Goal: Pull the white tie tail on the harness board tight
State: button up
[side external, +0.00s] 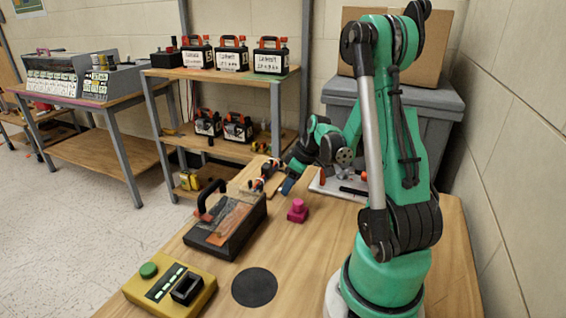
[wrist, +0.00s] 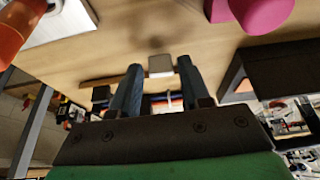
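The harness board (side external: 250,172) is a small wooden board at the far edge of the table, with orange and dark parts on it, partly hidden by my gripper. My gripper (side external: 287,186) points down beside its right side in the side view. In the wrist view my gripper (wrist: 160,65) has its two blue fingers apart. A small whitish block (wrist: 160,66) shows between the fingertips, with gaps on both sides; it may be the white tie tail, but I cannot tell for sure. Coloured strands and white bits show farther down between the fingers.
A pink knob (side external: 297,211) stands near my gripper. A yellow button box (side external: 170,288) and a black disc (side external: 254,287) are at the front. A white tray (side external: 327,190) with tools lies to the right.

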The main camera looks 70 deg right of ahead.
jog(key=shift+o, duration=0.4)
jog(key=v, duration=0.7)
jog(key=shift+a, duration=0.1)
jog(key=shift+h, duration=0.3)
jog(key=w+a+r, duration=0.1)
jog(key=a, duration=0.2)
jog(key=w+a+r, duration=0.1)
jog(key=w+a, duration=0.1)
jog(key=a, duration=0.1)
jog(key=w+a+r, duration=0.1)
jog(key=w+a, duration=0.1)
jog(key=a, duration=0.1)
jog(key=shift+a, duration=0.3)
jog(key=a+r+t, duration=0.2)
jog(key=a+t, duration=0.1)
jog(key=a, duration=1)
jog(key=shift+w+a+r, duration=0.25)
jog(key=shift+w+a, duration=0.05)
jog(key=shift+a, duration=0.1)
